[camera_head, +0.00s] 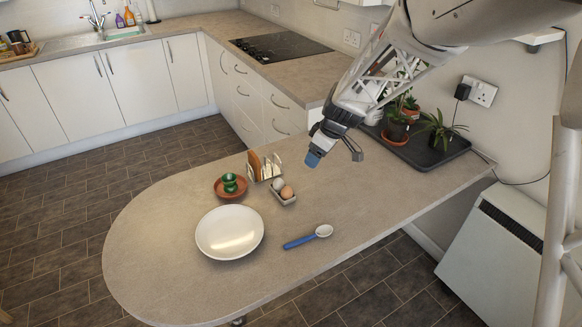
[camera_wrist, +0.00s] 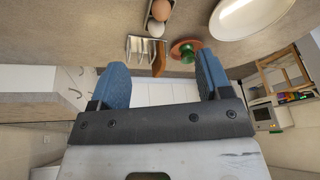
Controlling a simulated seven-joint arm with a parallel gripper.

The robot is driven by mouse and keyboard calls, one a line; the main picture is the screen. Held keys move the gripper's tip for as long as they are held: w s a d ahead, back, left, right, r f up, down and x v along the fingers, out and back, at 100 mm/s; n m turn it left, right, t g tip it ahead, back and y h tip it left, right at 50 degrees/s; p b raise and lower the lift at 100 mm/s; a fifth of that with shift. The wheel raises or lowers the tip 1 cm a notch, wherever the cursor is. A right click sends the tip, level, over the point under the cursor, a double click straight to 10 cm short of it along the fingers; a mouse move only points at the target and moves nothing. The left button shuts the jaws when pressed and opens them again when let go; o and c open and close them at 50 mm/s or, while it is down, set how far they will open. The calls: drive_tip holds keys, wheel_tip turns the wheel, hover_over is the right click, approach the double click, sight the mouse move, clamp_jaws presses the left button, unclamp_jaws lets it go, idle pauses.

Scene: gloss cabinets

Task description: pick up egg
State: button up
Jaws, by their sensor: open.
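A brown egg (camera_head: 287,192) and a white egg (camera_head: 278,184) sit side by side in a small grey holder (camera_head: 291,201) on the counter. In the wrist view the brown egg (camera_wrist: 161,10) and the white egg (camera_wrist: 155,29) show at the top, beyond the fingers. My gripper (camera_head: 335,152) is open and empty, above the counter to the upper right of the eggs. In the wrist view its blue fingers (camera_wrist: 163,85) are spread wide, with nothing between them touching either one.
A toast rack (camera_head: 263,167) with toast stands just behind the eggs. A green cup on a terracotta saucer (camera_head: 229,194), a white plate (camera_head: 230,232) and a blue-handled spoon (camera_head: 308,237) are close by. Potted plants stand on a dark tray (camera_head: 425,153) at right. The left counter end is clear.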

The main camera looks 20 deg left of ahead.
sight(279, 179)
drive_tip(key=w+a+f+n, duration=0.3)
drive_tip(key=w+a+f, duration=0.1)
drive_tip(key=a+f, duration=0.6)
drive_tip(key=shift+w+a+f+n+g, duration=0.3)
drive_tip(key=shift+w+a, duration=0.1)
drive_tip(key=shift+a, duration=0.1)
drive_tip(key=shift+x, duration=1.25)
drive_tip(key=shift+w+x, duration=0.2)
drive_tip(key=shift+x, duration=2.35)
drive_tip(key=c, duration=0.7)
